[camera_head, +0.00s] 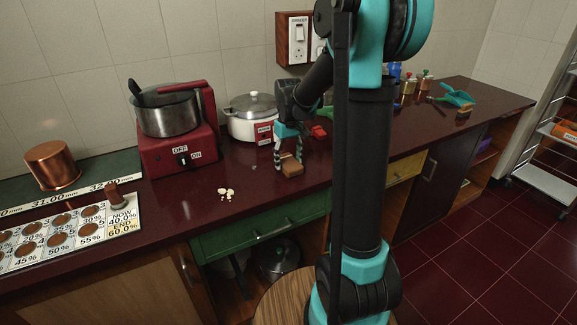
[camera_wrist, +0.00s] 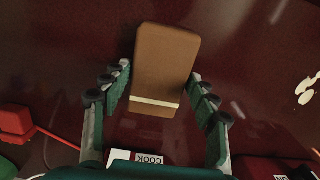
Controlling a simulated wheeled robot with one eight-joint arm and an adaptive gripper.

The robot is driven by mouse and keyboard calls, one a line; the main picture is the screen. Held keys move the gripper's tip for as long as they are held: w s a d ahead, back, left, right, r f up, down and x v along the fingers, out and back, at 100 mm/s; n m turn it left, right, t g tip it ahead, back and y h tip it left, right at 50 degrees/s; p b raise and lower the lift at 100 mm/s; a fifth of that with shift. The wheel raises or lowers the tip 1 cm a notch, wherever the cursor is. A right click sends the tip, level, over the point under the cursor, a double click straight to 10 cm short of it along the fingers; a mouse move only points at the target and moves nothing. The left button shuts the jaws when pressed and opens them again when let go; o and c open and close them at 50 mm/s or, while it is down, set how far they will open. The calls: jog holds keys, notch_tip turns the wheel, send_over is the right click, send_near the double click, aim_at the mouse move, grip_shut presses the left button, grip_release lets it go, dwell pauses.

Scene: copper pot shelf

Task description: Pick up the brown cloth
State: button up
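The brown cloth (camera_head: 291,168) looks like a folded brown block with a pale stripe near one end. It lies on the dark red counter, right of the white crumbs. In the wrist view the cloth (camera_wrist: 165,62) is at upper centre, slightly tilted, its striped end between my fingertips. My gripper (camera_head: 288,158) points down over the cloth in the head view. In the wrist view my gripper (camera_wrist: 157,88) is open, one finger on each side of the cloth. Small gaps seem to show beside it, but contact is hard to judge. Nothing is lifted.
A red stove (camera_head: 178,150) with a steel pot (camera_head: 168,114) stands to the left. A white and red cooker (camera_head: 246,124) is just behind my gripper. A small red object (camera_head: 318,132) lies close by at right. White crumbs (camera_head: 226,194) lie on the open counter (camera_head: 285,197) in front.

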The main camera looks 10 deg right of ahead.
aim_at(289, 161)
jog(key=c, duration=0.7)
notch_tip(289, 161, up, 20)
dwell(0.4)
